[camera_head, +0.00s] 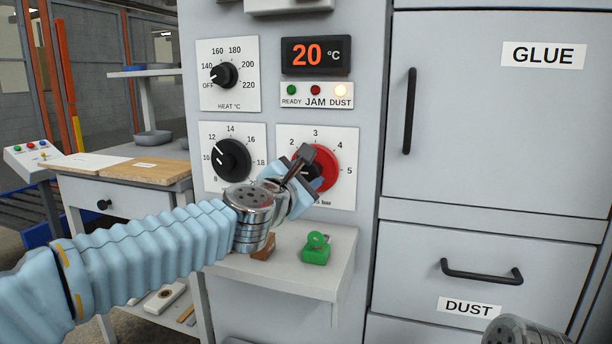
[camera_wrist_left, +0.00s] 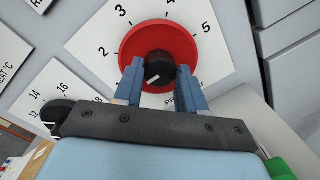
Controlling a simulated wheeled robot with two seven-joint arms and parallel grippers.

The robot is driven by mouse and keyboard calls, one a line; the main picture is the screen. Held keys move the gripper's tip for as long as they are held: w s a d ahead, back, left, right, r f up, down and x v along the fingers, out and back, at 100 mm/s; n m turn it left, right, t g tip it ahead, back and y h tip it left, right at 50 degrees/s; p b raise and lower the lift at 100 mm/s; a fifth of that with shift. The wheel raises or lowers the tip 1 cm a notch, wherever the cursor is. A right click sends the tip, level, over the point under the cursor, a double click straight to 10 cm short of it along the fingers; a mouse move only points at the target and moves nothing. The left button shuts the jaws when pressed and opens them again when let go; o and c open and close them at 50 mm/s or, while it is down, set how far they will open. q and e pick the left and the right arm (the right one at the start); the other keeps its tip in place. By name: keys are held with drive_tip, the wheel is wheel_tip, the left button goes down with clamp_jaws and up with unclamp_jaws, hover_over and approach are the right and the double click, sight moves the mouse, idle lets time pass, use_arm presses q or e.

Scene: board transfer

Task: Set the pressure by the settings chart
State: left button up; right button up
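The pressure dial is a white plate (camera_head: 288,134) with a red disc (camera_head: 324,156) and a black knob, numbered up to 5 in the head view. In the left wrist view the black knob (camera_wrist_left: 160,66) sits on the red disc (camera_wrist_left: 187,44), its white mark pointing to the lower left, toward the low end. My left gripper (camera_wrist_left: 160,74) has its blue fingers on both sides of the knob, seemingly touching it. In the head view my left gripper (camera_head: 304,172) covers much of the knob. My right gripper is out of view. I cannot make out a settings chart.
Beside it is another dial (camera_head: 232,160), with the heat dial (camera_head: 226,75) above. The display (camera_head: 315,54) reads 20 °C and the DUST lamp (camera_head: 341,90) glows. A shelf (camera_head: 285,275) below holds a green padlock-like item (camera_head: 316,249). GLUE (camera_head: 543,55) and DUST (camera_head: 469,307) labels mark cabinet fronts.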

use_arm(q)
drive_tip(key=shift+c, duration=0.9)
